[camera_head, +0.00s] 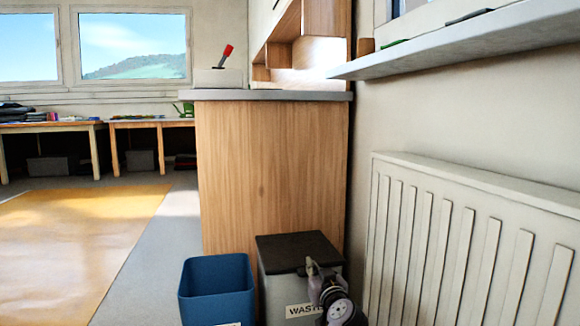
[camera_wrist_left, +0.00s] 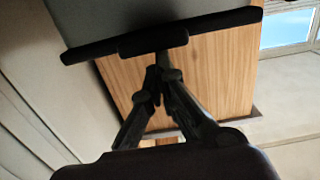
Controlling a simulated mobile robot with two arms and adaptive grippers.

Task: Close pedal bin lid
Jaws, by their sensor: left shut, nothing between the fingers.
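The pedal bin (camera_head: 275,294) is grey with a label reading WASTE and stands against the wooden cabinet end. Its black lid (camera_head: 290,247) lies flat across the top and looks closed. In the left wrist view the lid (camera_wrist_left: 220,27) shows edge-on as a dark bar with a tab, with the grey bin body (camera_wrist_left: 110,12) beyond it. My left gripper (camera_head: 312,264) is shut and empty at the lid's front edge. In the wrist view its fingertips (camera_wrist_left: 164,66) are close to the tab; I cannot tell whether they touch. My right gripper is not in view.
A blue open-topped bin (camera_head: 217,270) stands just left of the pedal bin. A white radiator (camera_head: 455,235) is on the right wall, below a grey shelf (camera_head: 460,38). The wooden cabinet (camera_head: 265,165) rises behind the bins. Floor to the left is clear.

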